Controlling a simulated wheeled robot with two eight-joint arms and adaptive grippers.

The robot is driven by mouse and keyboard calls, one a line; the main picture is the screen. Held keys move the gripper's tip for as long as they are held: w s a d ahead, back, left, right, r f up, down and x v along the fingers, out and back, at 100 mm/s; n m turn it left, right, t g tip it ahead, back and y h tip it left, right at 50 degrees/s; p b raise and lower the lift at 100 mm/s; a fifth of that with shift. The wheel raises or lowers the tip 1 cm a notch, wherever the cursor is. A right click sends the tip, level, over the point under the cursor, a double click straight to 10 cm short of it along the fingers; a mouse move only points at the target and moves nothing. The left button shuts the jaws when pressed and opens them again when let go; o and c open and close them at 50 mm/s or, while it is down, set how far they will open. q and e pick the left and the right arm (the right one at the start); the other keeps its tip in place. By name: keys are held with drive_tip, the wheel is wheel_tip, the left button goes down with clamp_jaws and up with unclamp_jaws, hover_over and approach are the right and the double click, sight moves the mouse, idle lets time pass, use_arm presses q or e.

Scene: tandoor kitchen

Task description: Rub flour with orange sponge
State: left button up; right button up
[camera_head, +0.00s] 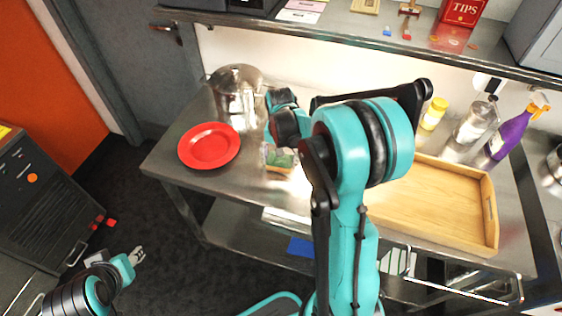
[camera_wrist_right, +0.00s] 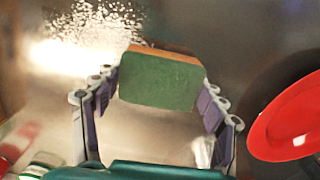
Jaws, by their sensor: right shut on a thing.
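The sponge (camera_wrist_right: 160,80), green on one face and orange along its edge, is held between the two fingers of my right gripper (camera_wrist_right: 161,88) in the right wrist view. In the head view the sponge (camera_head: 279,160) shows small on the steel table, partly hidden by my right arm. White speckled flour (camera_wrist_right: 98,22) lies on the steel surface just beyond the sponge, up and left in the wrist view. I cannot tell if they touch. My left gripper (camera_head: 138,256) is low at the left, away from the table, and looks empty; its finger opening is too small to judge.
A red plate (camera_head: 209,146) lies left of the sponge, and a steel pot (camera_head: 237,82) stands behind it. A wooden tray (camera_head: 488,207), a yellow-lidded shaker (camera_head: 434,114) and a purple spray bottle (camera_head: 509,133) are at the right. A shelf (camera_head: 350,28) overhangs the back.

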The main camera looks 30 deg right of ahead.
drive_tip(key=r, duration=0.1)
drive_tip(key=r+p, duration=0.1)
drive_tip(key=r, duration=0.2)
drive_tip(key=shift+s+d+p, duration=0.2)
drive_tip(key=shift+s+p, duration=0.1)
drive_tip(key=shift+p, duration=0.05)
drive_tip(key=shift+w+a+r+p, duration=0.1)
drive_tip(key=shift+w+r+p, duration=0.05)
drive_tip(key=shift+r+p, duration=1.25)
drive_tip(key=shift+r, duration=0.45)
